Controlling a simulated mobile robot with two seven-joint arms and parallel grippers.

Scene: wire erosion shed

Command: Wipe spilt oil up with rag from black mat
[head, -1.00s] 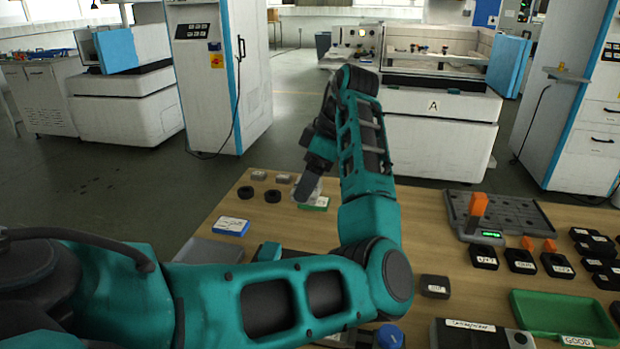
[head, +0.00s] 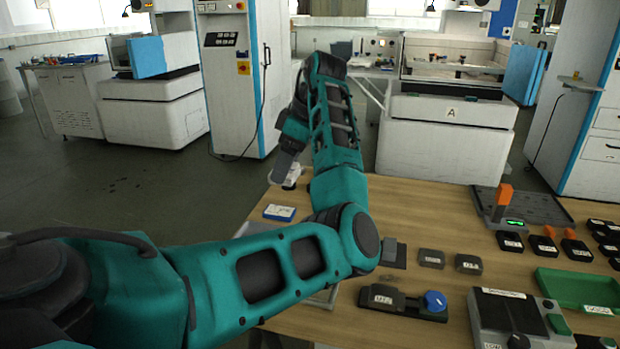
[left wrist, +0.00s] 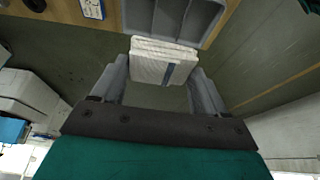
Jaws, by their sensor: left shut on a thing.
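A white folded rag (left wrist: 158,62) with a dark blue stripe sits between the two fingers of my left gripper (left wrist: 160,76) in the left wrist view. The gripper is shut on it. In the head view my left gripper (head: 286,168) points down past the far left edge of the wooden table, with the white rag (head: 293,177) at its fingertips. The rag is near a grey compartment tray (left wrist: 212,12) in the wrist view; I cannot tell whether they touch. I cannot make out the black mat or any spilt oil. My right gripper is not in view.
A blue-and-white box (head: 279,212) lies on the table's left. A black holder with a blue knob (head: 435,300), a control box (head: 505,312), a green tray (head: 570,290) and several black blocks fill the right. The table's back middle (head: 410,205) is clear.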

